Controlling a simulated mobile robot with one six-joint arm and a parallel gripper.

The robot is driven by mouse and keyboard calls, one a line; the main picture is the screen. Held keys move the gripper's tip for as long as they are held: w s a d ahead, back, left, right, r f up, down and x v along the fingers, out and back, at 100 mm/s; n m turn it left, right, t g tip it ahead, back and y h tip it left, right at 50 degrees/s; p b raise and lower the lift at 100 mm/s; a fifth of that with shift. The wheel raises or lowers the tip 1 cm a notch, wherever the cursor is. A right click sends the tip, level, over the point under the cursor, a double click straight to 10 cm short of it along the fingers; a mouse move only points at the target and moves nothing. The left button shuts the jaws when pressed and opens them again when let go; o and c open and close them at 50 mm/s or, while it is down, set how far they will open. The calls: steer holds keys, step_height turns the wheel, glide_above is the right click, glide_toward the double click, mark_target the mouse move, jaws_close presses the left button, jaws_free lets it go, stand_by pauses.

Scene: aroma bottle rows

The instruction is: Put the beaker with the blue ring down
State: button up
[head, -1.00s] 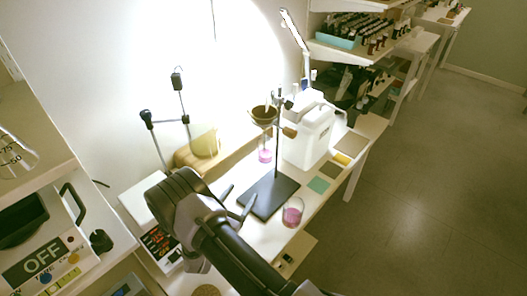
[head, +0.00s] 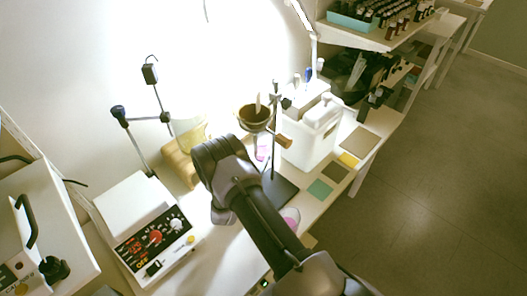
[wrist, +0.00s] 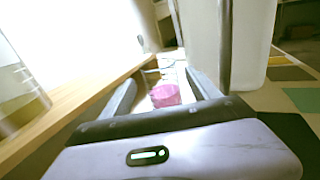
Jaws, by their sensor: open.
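My gripper (wrist: 160,78) is open, its two fingers apart in the wrist view. A small glass with pink liquid (wrist: 165,95) shows between and beyond the fingers; I cannot tell whether they touch it. In the head view my arm hides the fingers. A beaker with pink liquid (head: 291,217) stands near the bench's front edge, partly behind my arm. Another pink vessel (head: 261,153) is under the funnel (head: 254,117). Graduated glassware (wrist: 18,85) shows at the left of the wrist view. No blue ring is discernible on any of them.
The stand's dark base (head: 281,188) and white container (head: 311,140) are to the right of my gripper. A control box with knobs (head: 150,232) is at the left. Coloured squares, one green (head: 320,188), lie on the bench. The floor at right is clear.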

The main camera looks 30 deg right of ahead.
mark_target(265, 136)
steer(key=b+x, duration=0.2)
steer(key=x, duration=0.6)
steer(key=shift+w+r+b, duration=0.1)
steer(key=shift+w+b, duration=0.2)
steer(key=shift+b, duration=0.05)
jaws_close()
